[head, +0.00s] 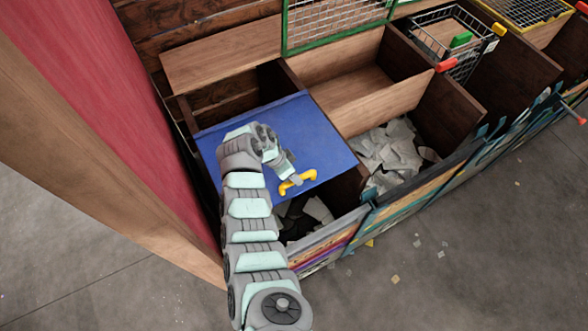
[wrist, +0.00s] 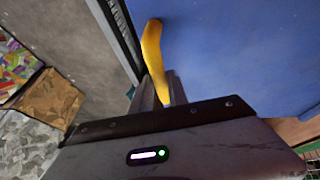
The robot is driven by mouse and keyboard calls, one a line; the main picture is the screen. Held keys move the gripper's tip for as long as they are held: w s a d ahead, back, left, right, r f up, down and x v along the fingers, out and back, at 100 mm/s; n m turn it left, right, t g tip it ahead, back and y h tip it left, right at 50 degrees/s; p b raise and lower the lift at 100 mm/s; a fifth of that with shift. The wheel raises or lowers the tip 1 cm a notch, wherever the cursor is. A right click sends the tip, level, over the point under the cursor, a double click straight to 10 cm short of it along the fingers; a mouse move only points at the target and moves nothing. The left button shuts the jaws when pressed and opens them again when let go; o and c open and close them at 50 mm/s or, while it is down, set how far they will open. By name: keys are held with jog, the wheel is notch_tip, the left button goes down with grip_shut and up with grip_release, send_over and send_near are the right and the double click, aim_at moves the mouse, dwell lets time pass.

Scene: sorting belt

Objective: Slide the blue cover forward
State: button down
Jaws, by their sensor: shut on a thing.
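The blue cover (head: 312,130) is a flat panel lying over a wooden bin compartment in the head view. It covers the middle of the compartment; a dark gap shows behind it and an open part with pale scraps shows in front. A yellow handle (head: 297,182) sits near its front edge. My gripper (head: 293,178) is at the handle, shut on it. In the wrist view the yellow handle (wrist: 153,50) runs down between the fingers (wrist: 158,92), with the blue cover (wrist: 230,50) to the right. The fingertips are partly hidden in the head view.
The neighbouring compartment holds grey-white scraps (head: 388,153). A wire basket (head: 445,40) with red, green and yellow parts stands beyond it. A tall red and wood panel (head: 110,110) rises on the left. The concrete floor (head: 450,260) in front is mostly clear.

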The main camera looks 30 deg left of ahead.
jog(key=shift+s+d, duration=0.2)
jog(key=shift+d, duration=0.15)
jog(key=c, duration=1.3)
grip_release()
jog(key=shift+a+r, duration=0.1)
jog(key=b+v, duration=0.2)
jog(key=v, duration=0.8)
jog(key=shift+r, duration=0.25)
jog(key=shift+s+a, duration=0.1)
